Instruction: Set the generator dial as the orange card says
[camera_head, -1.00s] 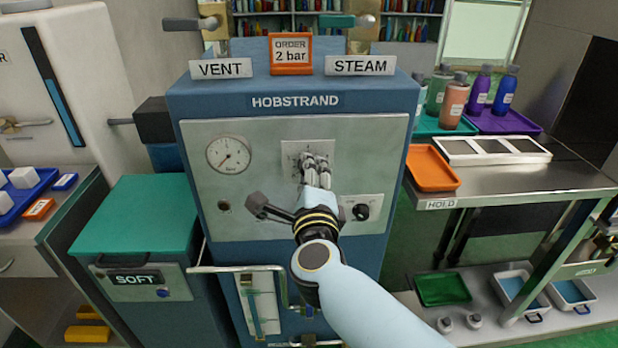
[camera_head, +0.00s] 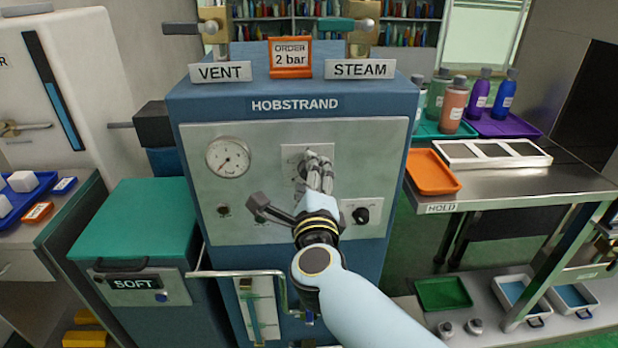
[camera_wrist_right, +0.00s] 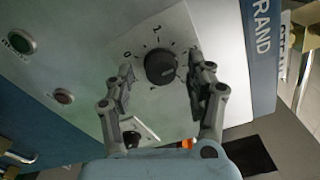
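The orange card (camera_head: 290,58) reads "ORDER 2 bar" and stands on top of the blue HOBSTRAND generator (camera_head: 293,103). In the head view the dial is hidden behind my right gripper (camera_head: 319,172); part of its pale plate (camera_head: 294,153) shows. In the right wrist view the black round dial (camera_wrist_right: 160,66) sits on the plate, with marks around it and a readable 0 and 1. My right gripper (camera_wrist_right: 162,84) is open, with one finger on each side of the dial and visible gaps. I cannot tell the dial's setting. My left gripper is not in view.
A round gauge (camera_head: 228,157) is on the panel's left. VENT (camera_head: 221,72) and STEAM (camera_head: 360,69) signs stand on top. A steel bench (camera_head: 520,185) is at the right.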

